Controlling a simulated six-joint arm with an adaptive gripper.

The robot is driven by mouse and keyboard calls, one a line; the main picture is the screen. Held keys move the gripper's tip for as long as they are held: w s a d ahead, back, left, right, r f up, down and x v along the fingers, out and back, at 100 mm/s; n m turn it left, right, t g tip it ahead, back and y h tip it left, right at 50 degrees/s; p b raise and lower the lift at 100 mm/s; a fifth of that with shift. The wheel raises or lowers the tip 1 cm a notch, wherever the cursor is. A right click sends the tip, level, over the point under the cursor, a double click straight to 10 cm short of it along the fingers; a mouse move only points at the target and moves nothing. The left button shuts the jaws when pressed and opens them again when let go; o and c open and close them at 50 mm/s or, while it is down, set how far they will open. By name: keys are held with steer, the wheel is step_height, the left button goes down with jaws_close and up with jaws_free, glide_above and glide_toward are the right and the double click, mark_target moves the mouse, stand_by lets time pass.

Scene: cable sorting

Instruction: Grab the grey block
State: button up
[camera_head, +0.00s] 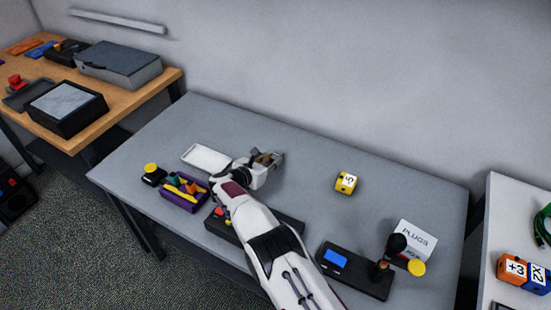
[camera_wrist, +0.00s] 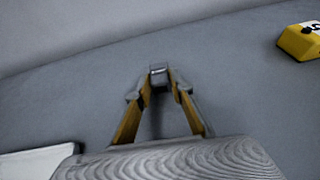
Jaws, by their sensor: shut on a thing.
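My gripper (camera_head: 268,160) is over the back middle part of the grey table, beside the white tray. In the wrist view its two fingers (camera_wrist: 159,82) converge and are shut on a small grey block (camera_wrist: 158,76). The block sits between the fingertips, with its light end face showing. The fingers hide its sides. In the head view I cannot make out the block apart from the gripper. How far the block is above the table is hard to tell.
A white tray (camera_head: 207,157) lies left of my gripper; a yellow numbered block (camera_head: 346,183) lies to the right. A purple bin (camera_head: 184,192) stands at the left front, a black device (camera_head: 352,272) and white PLUGS box (camera_head: 414,238) at the right. The table's back middle is clear.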

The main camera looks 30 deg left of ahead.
steer(key=shift+r, duration=0.2)
step_height(320, 180, up, 10)
steer(key=shift+f, duration=0.15)
stand_by(0.7)
